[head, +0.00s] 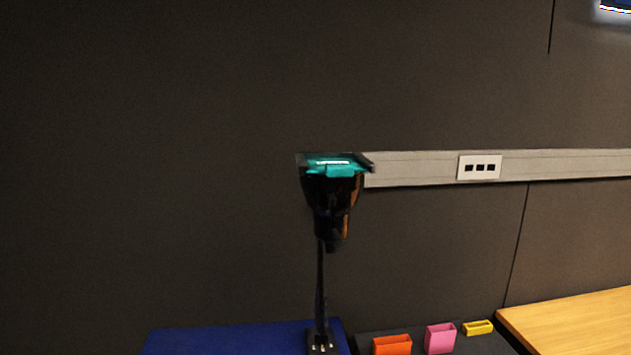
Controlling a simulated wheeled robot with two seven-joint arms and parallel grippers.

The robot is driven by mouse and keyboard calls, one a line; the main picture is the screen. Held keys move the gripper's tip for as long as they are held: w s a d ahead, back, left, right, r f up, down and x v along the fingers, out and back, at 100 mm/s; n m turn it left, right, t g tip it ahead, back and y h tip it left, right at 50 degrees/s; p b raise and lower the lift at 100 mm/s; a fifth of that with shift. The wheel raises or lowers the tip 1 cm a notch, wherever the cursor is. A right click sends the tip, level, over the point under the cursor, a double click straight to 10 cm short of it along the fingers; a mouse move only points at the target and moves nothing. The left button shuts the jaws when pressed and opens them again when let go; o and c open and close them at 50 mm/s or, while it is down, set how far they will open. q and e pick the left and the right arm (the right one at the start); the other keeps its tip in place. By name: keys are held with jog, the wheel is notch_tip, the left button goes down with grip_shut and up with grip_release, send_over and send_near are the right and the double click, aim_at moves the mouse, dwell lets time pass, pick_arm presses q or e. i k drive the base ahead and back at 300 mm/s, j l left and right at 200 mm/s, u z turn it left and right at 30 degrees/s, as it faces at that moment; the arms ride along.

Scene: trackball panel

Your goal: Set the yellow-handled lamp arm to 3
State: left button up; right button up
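A black body with a teal top (330,195) stands at the middle of the head view, wide at the top and narrowing downward. A thin dark stem (320,285) runs from it down to a small dark foot (322,344) at the bottom edge. It looks like a lamp, but I cannot tell for sure. An orange-brown strip shows on its right side. I see no clear yellow handle on it and no scale or number 3. Neither of my grippers shows in this view.
A blue surface (235,340) lies at the bottom left. Orange (392,345), pink (440,338) and yellow (477,327) holders stand right of the foot. A wooden tabletop (575,320) is at the right. A pale rail with a socket plate (479,167) crosses the dark wall.

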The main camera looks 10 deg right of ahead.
aim_at(321, 339)
jog(key=l+u, duration=0.3)
jog(key=l, duration=0.55)
jog(key=l+u, duration=0.25)
jog(key=l, duration=0.65)
jog(key=i+l+u, duration=0.25)
jog(key=k+l, duration=0.05)
jog(key=l, duration=0.05)
